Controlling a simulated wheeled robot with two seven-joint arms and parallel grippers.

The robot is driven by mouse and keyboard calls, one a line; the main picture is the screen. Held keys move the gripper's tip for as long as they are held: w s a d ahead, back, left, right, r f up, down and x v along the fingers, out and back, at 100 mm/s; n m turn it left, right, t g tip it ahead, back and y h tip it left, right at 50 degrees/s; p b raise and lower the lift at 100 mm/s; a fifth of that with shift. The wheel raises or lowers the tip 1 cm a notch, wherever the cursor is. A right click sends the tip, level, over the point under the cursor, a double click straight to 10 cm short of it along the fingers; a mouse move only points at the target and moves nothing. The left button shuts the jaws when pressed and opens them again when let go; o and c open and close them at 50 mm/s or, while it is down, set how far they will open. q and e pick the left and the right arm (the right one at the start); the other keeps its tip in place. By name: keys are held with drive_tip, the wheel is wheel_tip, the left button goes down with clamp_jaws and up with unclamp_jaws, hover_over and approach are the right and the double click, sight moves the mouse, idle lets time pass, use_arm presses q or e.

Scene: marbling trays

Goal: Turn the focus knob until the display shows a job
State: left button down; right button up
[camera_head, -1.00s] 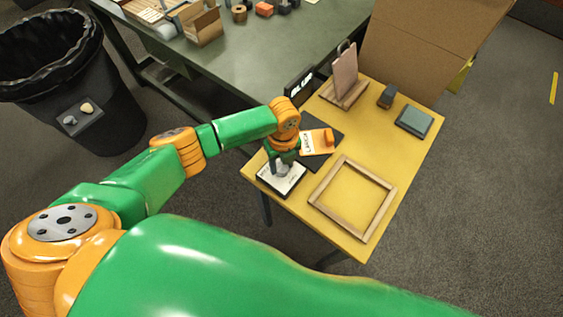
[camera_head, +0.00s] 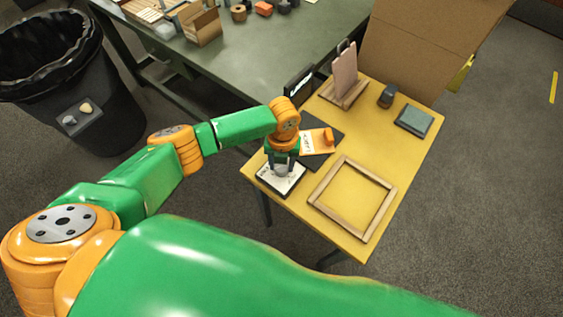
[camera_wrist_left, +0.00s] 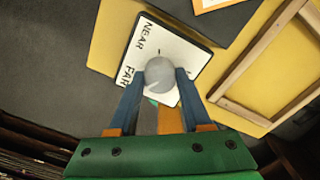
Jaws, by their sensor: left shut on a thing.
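The focus knob (camera_wrist_left: 159,72) is a round grey knob on a white plate (camera_wrist_left: 146,42) with a dark edge, marked NEAR and FAR. In the head view the plate (camera_head: 291,183) lies at the table's near left corner. My left gripper (camera_wrist_left: 158,82) points down with its fingers shut on the knob's two sides; it also shows in the head view (camera_head: 281,167). The display (camera_head: 299,79) is a small black sign standing at the table's far left edge, with white lettering that I cannot read now. My right gripper is not in view.
On the yellow table (camera_head: 408,151), an orange card (camera_head: 315,144) lies on a dark mat behind my gripper. A wooden frame (camera_head: 389,203) lies to the right. A wooden stand, a dark block and a green-grey pad (camera_head: 414,120) are farther back. A black bin (camera_head: 107,105) stands left.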

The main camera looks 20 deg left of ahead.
sight(282, 166)
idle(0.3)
use_arm(q)
drive_tip(key=shift+c, duration=1.7)
unclamp_jaws()
wheel_tip(282, 166, up, 7)
drive_tip(key=shift+d+r, duration=0.1)
